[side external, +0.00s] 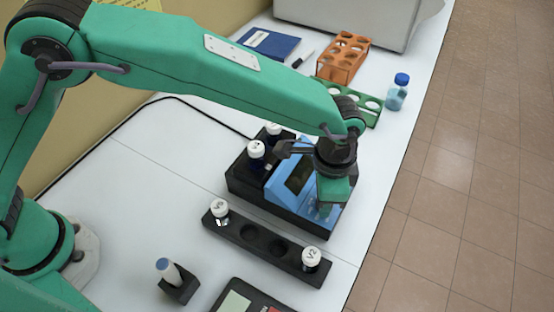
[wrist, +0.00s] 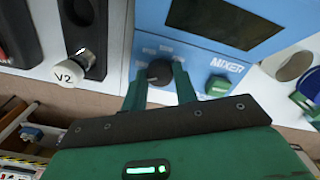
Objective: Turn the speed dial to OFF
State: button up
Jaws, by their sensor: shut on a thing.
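The blue mixer (side external: 276,186) stands on its dark base, with a grey screen; its front panel (wrist: 205,62), lettered MIXER, faces the wrist camera. The black speed dial (wrist: 158,71) sits on that panel below the screen. My gripper (wrist: 160,76) has its two green fingers on either side of the dial, shut on it. In the side view my gripper (side external: 325,208) reaches down to the front of the mixer and hides the dial. The dial's pointer and speed marks are too small to read.
A black rack (side external: 262,238) with white-capped vials, one marked V2 (side external: 311,257), lies in front of the mixer. Other capped vials (side external: 256,149) stand at its back left. A green rack (side external: 362,112), orange rack (side external: 346,55) and blue-capped bottle (side external: 397,92) are behind.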

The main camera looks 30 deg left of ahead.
jog(key=shift+n, duration=1.7)
jog(key=shift+r, duration=0.1)
jog(key=o, duration=1)
jog(key=shift+r, duration=3.85)
